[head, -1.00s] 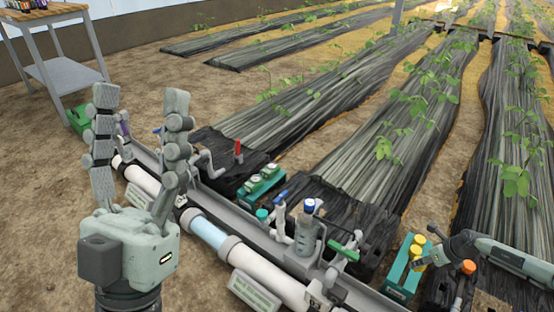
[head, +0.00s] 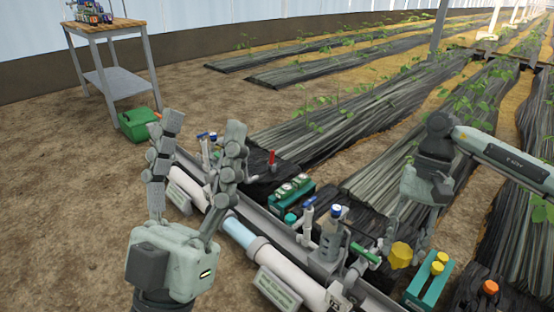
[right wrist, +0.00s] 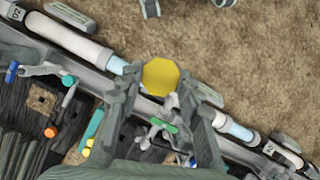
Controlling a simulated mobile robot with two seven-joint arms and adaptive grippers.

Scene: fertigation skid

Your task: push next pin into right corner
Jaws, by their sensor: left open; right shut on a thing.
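My right gripper (head: 412,238) hangs fingers-down above the pipe line at the right. It is shut on a yellow-headed pin (head: 401,255), held in the air. The right wrist view shows the yellow head (right wrist: 160,76) as a broad disc between the fingers; the pin's shaft is hidden. A teal holder (head: 420,296) stands below, with two yellow heads (head: 439,262) showing in it. An orange-topped piece (head: 490,287) stands on black film to the right. My left gripper (head: 200,130) is open and empty, fingers up, at the left.
Black film beds (head: 370,90) with plants lie behind. A wooden-topped table (head: 105,27) and green box (head: 138,123) stand far left. Bare soil lies at left.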

